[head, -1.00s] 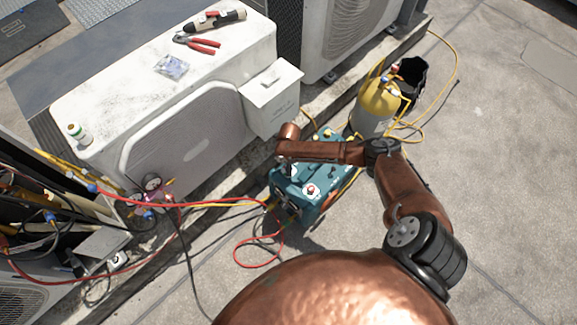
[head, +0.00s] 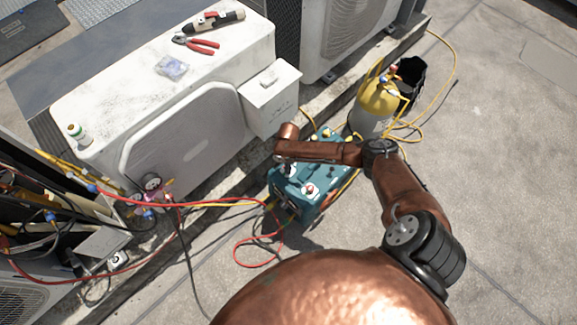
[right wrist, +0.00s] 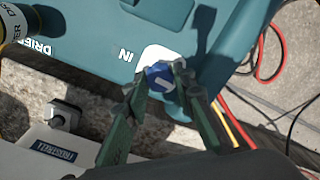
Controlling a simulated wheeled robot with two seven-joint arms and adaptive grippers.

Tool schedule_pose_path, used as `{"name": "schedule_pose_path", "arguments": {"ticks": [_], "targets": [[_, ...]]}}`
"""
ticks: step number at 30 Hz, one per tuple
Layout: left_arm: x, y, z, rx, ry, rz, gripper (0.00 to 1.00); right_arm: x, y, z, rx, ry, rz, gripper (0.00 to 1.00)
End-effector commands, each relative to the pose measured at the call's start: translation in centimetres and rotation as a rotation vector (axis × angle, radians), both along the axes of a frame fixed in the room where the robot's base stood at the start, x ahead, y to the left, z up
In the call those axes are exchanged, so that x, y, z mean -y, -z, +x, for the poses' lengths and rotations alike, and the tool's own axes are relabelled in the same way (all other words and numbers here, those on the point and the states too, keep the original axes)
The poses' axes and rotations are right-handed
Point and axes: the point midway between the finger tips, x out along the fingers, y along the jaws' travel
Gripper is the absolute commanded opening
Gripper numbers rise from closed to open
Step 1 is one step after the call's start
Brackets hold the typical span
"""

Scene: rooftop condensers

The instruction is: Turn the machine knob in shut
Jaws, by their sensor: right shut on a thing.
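The teal machine (head: 318,206) stands on the ground beside the white condenser, under my right arm. In the right wrist view its teal panel (right wrist: 215,25) shows the label IN beside a blue knob (right wrist: 160,77) on a white patch. The knob has a white mark on its face. My right gripper (right wrist: 162,82) is shut on the blue knob, with one green finger on each side. In the head view my right gripper (head: 283,163) is at the machine's left end, and the arm hides part of the machine. My left gripper is in neither view.
A yellow-topped cylinder (head: 380,98) and a black bucket (head: 411,75) stand beyond the machine. Red and yellow hoses (head: 240,255) lie left of it. The white condenser (head: 190,110) carries pliers (head: 197,42). Open concrete (head: 500,180) lies to the right.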

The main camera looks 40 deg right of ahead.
Motion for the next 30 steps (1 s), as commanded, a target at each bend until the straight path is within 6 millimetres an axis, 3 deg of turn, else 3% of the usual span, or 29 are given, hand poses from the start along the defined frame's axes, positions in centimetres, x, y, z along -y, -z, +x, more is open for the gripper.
{"name": "schedule_pose_path", "arguments": {"ticks": [15, 30], "targets": [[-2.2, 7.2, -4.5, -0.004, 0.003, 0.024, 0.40, -0.2, -0.3, 0.0, 0.001, 0.418, 0.004, 0.00], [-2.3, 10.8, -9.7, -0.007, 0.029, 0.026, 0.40, -0.3, -0.2, -0.1, -0.002, 0.893, 0.003, 0.00]]}}
